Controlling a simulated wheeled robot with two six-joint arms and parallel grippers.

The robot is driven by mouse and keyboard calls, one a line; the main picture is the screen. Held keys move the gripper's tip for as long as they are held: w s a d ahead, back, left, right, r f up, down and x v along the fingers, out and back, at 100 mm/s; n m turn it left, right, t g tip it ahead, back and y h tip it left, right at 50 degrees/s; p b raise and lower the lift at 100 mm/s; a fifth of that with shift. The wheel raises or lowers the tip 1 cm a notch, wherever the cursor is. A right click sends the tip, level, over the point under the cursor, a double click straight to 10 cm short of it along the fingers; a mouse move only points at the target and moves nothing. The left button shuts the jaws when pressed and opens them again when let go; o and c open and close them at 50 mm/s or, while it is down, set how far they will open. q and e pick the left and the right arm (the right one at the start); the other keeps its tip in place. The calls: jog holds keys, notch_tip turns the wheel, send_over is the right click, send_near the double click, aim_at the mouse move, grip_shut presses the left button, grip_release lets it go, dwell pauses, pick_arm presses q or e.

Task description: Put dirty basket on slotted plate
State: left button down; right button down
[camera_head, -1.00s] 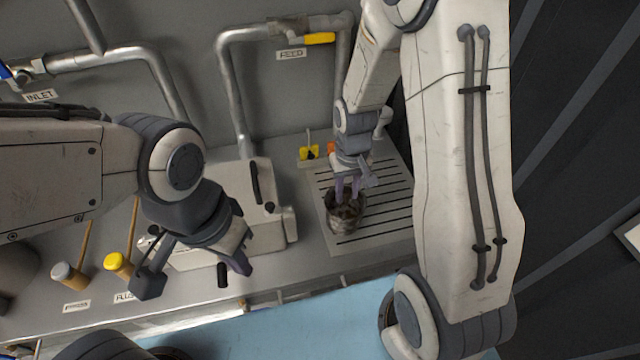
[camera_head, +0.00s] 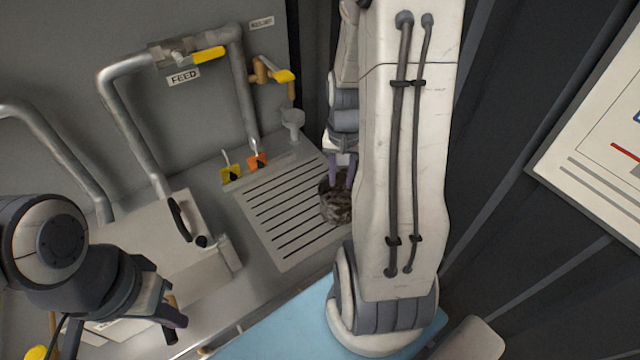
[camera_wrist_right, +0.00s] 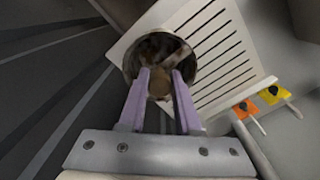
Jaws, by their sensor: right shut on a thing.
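The dirty basket (camera_head: 335,206) is a small, dark, grimy round cup at the right edge of the slotted plate in the head view. My right gripper (camera_head: 341,176) is shut on it from above; its purple fingers reach into the basket's mouth (camera_wrist_right: 157,50) in the right wrist view. The slotted plate (camera_head: 262,212) is a pale panel with dark parallel slots; it also shows in the right wrist view (camera_wrist_right: 243,75). I cannot tell whether the basket touches the plate. My left gripper (camera_head: 172,325) hangs at the lower left, away from both; its finger gap is unclear.
Yellow (camera_head: 231,174) and orange (camera_head: 257,161) pieces stand behind the plate. A light box with a black handle (camera_head: 180,219) stands to its left. The feed pipe (camera_head: 130,135) and a small funnel (camera_head: 292,122) are behind. A dark ribbed wall (camera_head: 500,150) is at the right.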

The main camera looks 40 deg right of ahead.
aim_at(324, 182)
jog(key=w+f+p, duration=0.1)
jog(key=w+f, duration=0.2)
jog(key=w+f+p, duration=0.1)
jog(key=w+f, duration=0.2)
jog(key=f, duration=0.1)
jog(key=shift+w+d+f, duration=0.2)
jog(key=shift+w+f, duration=0.1)
jog(key=shift+f, duration=0.15)
jog(key=shift+f, duration=0.2)
jog(key=c, duration=0.6)
grip_release()
jog(key=shift+r, duration=0.1)
